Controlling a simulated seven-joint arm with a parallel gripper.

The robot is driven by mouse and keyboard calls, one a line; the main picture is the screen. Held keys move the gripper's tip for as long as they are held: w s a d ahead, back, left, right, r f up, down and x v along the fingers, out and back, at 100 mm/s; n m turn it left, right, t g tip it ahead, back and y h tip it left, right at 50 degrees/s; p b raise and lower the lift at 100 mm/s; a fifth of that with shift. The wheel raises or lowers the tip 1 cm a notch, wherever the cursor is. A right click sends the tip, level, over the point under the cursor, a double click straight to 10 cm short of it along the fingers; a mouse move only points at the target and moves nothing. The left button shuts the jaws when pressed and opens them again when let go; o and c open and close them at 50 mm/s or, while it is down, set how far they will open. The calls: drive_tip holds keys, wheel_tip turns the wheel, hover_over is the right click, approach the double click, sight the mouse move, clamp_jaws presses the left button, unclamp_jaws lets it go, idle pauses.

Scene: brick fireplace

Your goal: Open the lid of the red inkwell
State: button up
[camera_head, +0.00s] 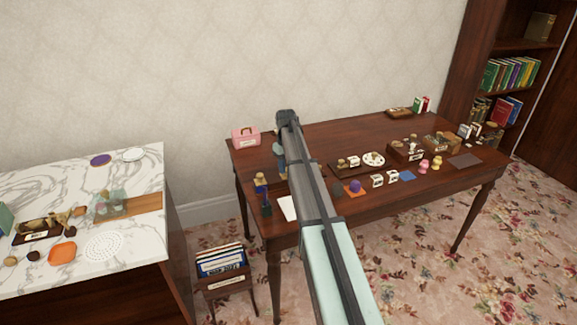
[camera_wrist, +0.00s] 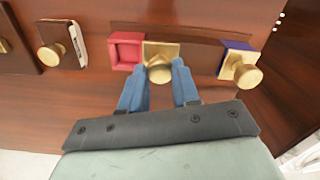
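In the wrist view the red inkwell (camera_wrist: 125,50) is a small red square with a recess showing in its top. A square brass lid with a round knob (camera_wrist: 159,72) sits immediately to its right, beside the red square rather than over it. My gripper (camera_wrist: 160,75) has its two blue fingers on either side of this knob, close against it. Exact contact is hard to see. In the head view my arm covers the inkwell, and my gripper (camera_head: 280,152) shows only partly beside the arm on the desk.
In the wrist view a blue inkwell (camera_wrist: 226,64) with a brass knobbed lid stands at right, and a brown block with a brass knob (camera_wrist: 52,54) at left. The wooden desk (camera_head: 345,133) holds a pink box (camera_head: 246,140) and several small items. A marble-topped counter (camera_head: 80,180) stands left.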

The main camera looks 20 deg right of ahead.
drive_tip(key=o, duration=0.5)
drive_tip(key=shift+c, duration=0.2)
wheel_tip(320, 180, up, 14)
idle(0.4)
drive_tip(key=shift+f, duration=0.15)
